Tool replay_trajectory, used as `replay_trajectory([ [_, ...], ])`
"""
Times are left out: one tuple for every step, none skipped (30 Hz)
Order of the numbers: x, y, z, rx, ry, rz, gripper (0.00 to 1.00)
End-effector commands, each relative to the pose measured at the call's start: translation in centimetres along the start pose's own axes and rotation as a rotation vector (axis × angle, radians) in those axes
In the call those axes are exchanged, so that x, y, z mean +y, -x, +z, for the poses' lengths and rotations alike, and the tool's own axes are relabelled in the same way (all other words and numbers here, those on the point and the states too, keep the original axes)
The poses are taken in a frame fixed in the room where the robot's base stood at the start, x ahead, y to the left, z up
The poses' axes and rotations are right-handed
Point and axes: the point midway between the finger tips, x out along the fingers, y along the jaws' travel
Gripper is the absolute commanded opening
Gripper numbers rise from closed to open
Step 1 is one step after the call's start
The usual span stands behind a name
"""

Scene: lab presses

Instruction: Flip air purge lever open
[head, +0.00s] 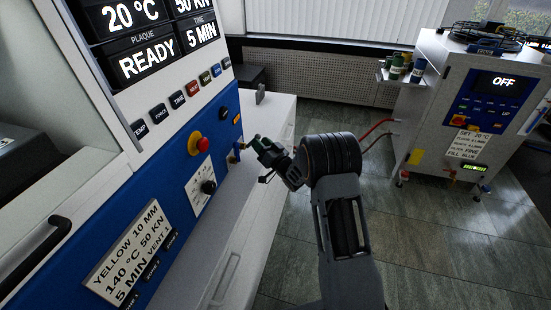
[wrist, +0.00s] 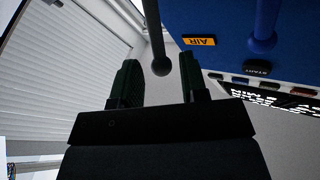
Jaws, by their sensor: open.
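In the wrist view, a dark grey rod with a ball end (wrist: 160,66) shows between the two fingers of my open gripper (wrist: 159,62). It looks like a lever; contact with the fingers cannot be made out. An orange AIR label (wrist: 199,40) is on the blue panel to its right. A blue rod with a rounded end (wrist: 264,28) is farther right. In the head view, my gripper (head: 257,145) is close to the right end of the press's blue panel, beside a small brass and blue fitting (head: 236,153). The fingers partly hide this area.
The press panel (head: 168,215) carries a red stop button (head: 196,144) and a black dial (head: 208,187). A white cabinet (head: 245,205) stands close below my gripper. A second machine (head: 455,120) stands at right with hoses. The floor between is open.

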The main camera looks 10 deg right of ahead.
Motion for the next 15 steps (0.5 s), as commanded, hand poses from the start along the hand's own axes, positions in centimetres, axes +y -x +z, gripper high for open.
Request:
replay_trajectory([
  [0.2,1.2,0.1,-0.001,0.0,0.004,0.4],
  [0.1,1.9,0.1,-0.001,-0.001,0.003,0.4],
  [0.1,2.7,0.1,-0.001,-0.002,0.003,0.4],
  [0.1,3.3,0.1,0.0,-0.001,0.002,0.4],
  [0.1,4.0,0.1,0.0,-0.001,0.003,0.4],
  [0.1,4.8,0.1,-0.001,-0.001,0.002,0.4],
  [0.0,5.3,0.1,-0.001,-0.001,0.001,0.4],
  [0.1,5.9,0.1,-0.001,-0.001,0.002,0.4],
  [0.1,6.6,0.1,0.0,-0.001,0.002,0.4],
  [0.1,7.1,0.1,-0.001,-0.002,0.002,0.4],
  [0.0,7.5,0.1,-0.001,-0.002,0.001,0.4],
  [0.0,8.1,0.1,0.0,-0.002,0.001,0.4],
  [0.0,8.5,0.1,0.0,-0.001,0.002,0.4],
  [0.0,8.8,0.1,-0.001,-0.001,0.002,0.4],
  [0.0,9.2,0.1,-0.001,0.0,0.0,0.4],
])
